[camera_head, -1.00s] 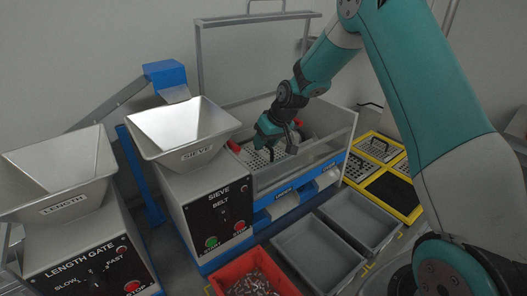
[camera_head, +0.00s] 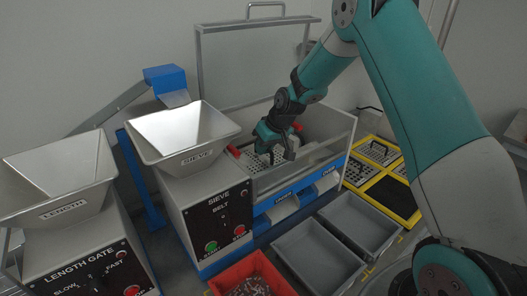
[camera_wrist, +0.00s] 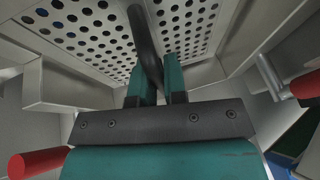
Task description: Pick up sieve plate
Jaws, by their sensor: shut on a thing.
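The sieve plate (camera_head: 254,160) is a grey metal sheet with rows of round holes, in the open sieve machine (camera_head: 330,133). My gripper (camera_head: 277,156) is over the plate inside the machine. In the wrist view the holed plate (camera_wrist: 88,30) fills the top, and the fingers of my gripper (camera_wrist: 160,82) are shut on its dark bar handle (camera_wrist: 144,45). Part of the plate is hidden behind my gripper and the machine's front wall. I cannot tell whether the plate is clear of its seat.
Red clamp handles (camera_head: 233,151) flank the plate. The machine's clear lid (camera_head: 255,62) stands raised behind. More holed plates (camera_head: 378,152) lie in a yellow-framed rack (camera_head: 408,222) at right. Grey bins (camera_head: 318,255) and a red bin (camera_head: 252,275) stand in front.

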